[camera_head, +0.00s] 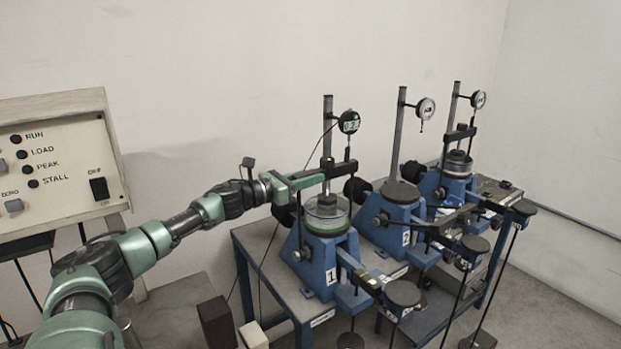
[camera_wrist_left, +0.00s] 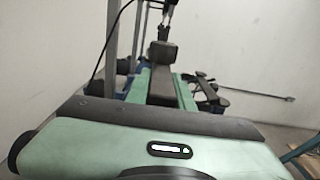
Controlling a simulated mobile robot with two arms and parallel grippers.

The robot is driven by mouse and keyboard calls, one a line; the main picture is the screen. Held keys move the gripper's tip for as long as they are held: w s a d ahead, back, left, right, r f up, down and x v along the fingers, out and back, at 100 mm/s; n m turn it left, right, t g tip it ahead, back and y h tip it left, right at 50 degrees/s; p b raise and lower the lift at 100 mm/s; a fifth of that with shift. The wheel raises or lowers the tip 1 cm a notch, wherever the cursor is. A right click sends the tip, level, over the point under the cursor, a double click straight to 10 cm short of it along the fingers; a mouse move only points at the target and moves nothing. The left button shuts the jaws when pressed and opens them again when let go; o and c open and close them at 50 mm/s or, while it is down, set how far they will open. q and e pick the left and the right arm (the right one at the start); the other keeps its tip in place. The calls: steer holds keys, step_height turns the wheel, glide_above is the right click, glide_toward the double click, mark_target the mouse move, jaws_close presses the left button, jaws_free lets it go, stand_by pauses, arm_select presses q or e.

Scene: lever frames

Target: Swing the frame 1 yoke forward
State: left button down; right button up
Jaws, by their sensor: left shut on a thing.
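Frame 1 (camera_head: 318,262) is the nearest blue lever frame, with a "1" plate on its front. Its yoke (camera_head: 341,171) is a dark bar above the clear round cell (camera_head: 327,217). My left gripper (camera_head: 303,182) reaches in from the left and is shut on the yoke. In the left wrist view the dark yoke bar (camera_wrist_left: 161,86) lies between the two green fingers and runs away from the camera. The fingers hide part of the bar in the head view. My right gripper is not in view.
Frame 1's dial gauge (camera_head: 349,122) hangs from a post behind the yoke. Frame 2 (camera_head: 395,225) and a third frame stand farther right on the same table. Weight hangers project at the front. A control panel (camera_head: 60,160) is at the left.

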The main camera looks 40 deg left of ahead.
arm_select(q)
steer(key=shift+s+d+f+m+b, duration=0.2)
steer(key=shift+d+m+b, duration=0.15)
steer(key=shift+b, duration=0.25)
steer(key=s+d+f+m+b, duration=0.1)
steer(key=d+f+m+b, duration=0.1)
steer(key=d, duration=0.4)
steer(key=s+d+f+m+b, duration=0.2)
steer(key=d+m+b, duration=0.1)
steer(key=d, duration=0.3)
steer(key=shift+s+d+m, duration=0.25)
steer(key=shift+d+m, duration=0.15)
steer(key=shift+m, duration=0.35)
steer(key=c, duration=1.2)
jaws_free()
step_height(320, 180, up, 20)
steer(key=p, duration=1.5)
